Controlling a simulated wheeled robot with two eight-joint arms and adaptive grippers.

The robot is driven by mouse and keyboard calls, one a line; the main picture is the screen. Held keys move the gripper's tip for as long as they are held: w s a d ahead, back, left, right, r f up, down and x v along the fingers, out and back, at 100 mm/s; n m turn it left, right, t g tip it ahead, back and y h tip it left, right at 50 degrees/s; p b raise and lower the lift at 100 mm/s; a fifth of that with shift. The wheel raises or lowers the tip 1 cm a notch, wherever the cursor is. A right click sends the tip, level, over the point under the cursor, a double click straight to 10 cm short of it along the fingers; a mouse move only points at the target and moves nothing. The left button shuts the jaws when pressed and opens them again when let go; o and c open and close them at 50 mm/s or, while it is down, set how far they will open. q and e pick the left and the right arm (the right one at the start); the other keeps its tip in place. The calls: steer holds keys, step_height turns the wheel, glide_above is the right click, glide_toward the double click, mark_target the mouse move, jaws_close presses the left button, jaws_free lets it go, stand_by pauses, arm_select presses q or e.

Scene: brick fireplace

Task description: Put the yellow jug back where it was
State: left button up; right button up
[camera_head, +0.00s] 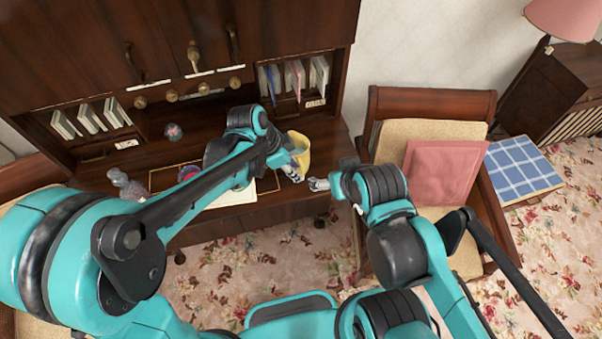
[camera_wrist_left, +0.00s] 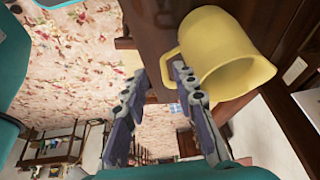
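The yellow jug (camera_head: 301,150) is at the right end of the dark wooden desk, partly hidden by my left gripper (camera_head: 293,171) in the head view. In the left wrist view the jug (camera_wrist_left: 228,45) shows its open mouth and its handle, which faces my left gripper (camera_wrist_left: 161,75). The two fingers are apart. The handle lies at the fingertips, partly behind one finger; I cannot tell whether they touch. My right gripper (camera_head: 318,184) is low in front of the desk's right end, and its fingers are too small to read.
On the desk are a paper sheet (camera_head: 236,194), a grey figurine (camera_head: 128,186) and a small round object (camera_head: 173,132). Books (camera_head: 318,76) fill the cubbyholes behind. A chair with a pink cushion (camera_head: 440,172) stands to the right. Flowered carpet lies in front.

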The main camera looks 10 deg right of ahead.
arm_select(q)
steer(key=s+a+r+n+t+y, duration=0.1)
steer(key=a+r+n+t, duration=0.1)
steer(key=a+r+n, duration=0.4)
steer(key=s+a+r+n+t, duration=0.1)
steer(key=s+a+r, duration=0.15)
steer(key=a, duration=0.55)
steer(key=s+a+n+t+y, duration=0.1)
steer(key=s+a+n, duration=0.2)
steer(key=a+n, duration=0.2)
steer(key=s+a+n+t+y, duration=0.2)
steer(key=a+n, duration=0.3)
steer(key=a, duration=0.3)
steer(key=shift+s+a+r+n+t+y, duration=0.3)
steer(key=shift+s+a+r, duration=0.15)
steer(key=shift+s, duration=0.35)
steer(key=shift+d, duration=0.1)
step_height(320, 180, down, 18)
steer(key=b, duration=1.7)
steer(key=shift+b, duration=0.35)
steer(key=shift+f, duration=0.1)
